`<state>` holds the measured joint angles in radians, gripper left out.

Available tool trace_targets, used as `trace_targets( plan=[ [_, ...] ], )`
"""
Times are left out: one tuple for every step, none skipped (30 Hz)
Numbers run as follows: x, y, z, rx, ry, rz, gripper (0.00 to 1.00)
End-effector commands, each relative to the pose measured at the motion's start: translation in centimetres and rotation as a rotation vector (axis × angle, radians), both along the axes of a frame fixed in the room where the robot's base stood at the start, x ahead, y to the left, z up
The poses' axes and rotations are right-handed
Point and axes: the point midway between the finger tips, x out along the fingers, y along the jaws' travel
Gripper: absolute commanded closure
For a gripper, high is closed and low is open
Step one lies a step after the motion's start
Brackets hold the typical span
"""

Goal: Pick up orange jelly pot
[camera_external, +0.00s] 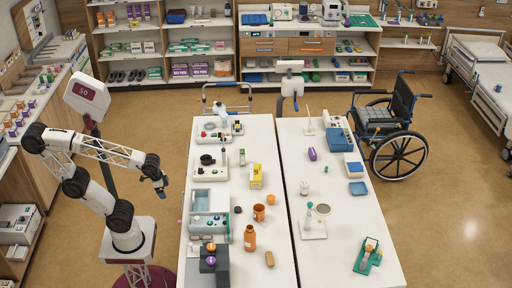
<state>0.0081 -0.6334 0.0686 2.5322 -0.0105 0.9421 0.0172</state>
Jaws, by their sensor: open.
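A small orange pot (259,212) stands upright near the middle of the left white table (270,150); it looks most like the orange jelly pot, but its label is too small to read. An orange bottle (249,238) stands just in front of it, and a small orange-and-white item (270,199) is just behind it to the right. My gripper (161,190) is open and empty, pointing down over the floor left of the table. It is well apart from the pot.
A yellow box (256,176) stands behind the pot, and a tan oblong item (269,258) lies in front. A pale blue-lidded device (209,204) and a dark block (214,264) line the table's left side. Several small orange and purple pots (13,124) stand on the left counter.

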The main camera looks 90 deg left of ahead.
Motion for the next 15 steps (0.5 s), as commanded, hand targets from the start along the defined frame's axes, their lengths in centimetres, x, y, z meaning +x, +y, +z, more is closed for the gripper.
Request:
trace_targets(
  plan=[
    [0.0,0.0,0.0,0.0,0.0,0.0,0.07],
    [0.0,0.0,0.0,0.0,0.0,0.0,0.07],
    [0.0,0.0,0.0,0.0,0.0,0.0,0.07],
    [0.0,0.0,0.0,0.0,0.0,0.0,0.08],
    [0.0,0.0,0.0,0.0,0.0,0.0,0.08],
    [0.0,0.0,0.0,0.0,0.0,0.0,0.08],
    [0.0,0.0,0.0,0.0,0.0,0.0,0.08],
    [0.0,0.0,0.0,0.0,0.0,0.0,0.08],
    [0.0,0.0,0.0,0.0,0.0,0.0,0.08],
    [0.0,0.0,0.0,0.0,0.0,0.0,0.08],
    [0.02,0.0,0.0,0.0,0.0,0.001,0.08],
    [0.07,-0.01,0.02,-0.003,0.001,0.002,0.08],
    [0.13,-0.02,0.02,-0.004,0.001,0.005,0.08],
    [0.23,-0.04,0.03,-0.007,0.002,0.009,0.08],
    [0.4,-0.09,0.07,-0.014,0.004,0.014,0.08]
  ],
)
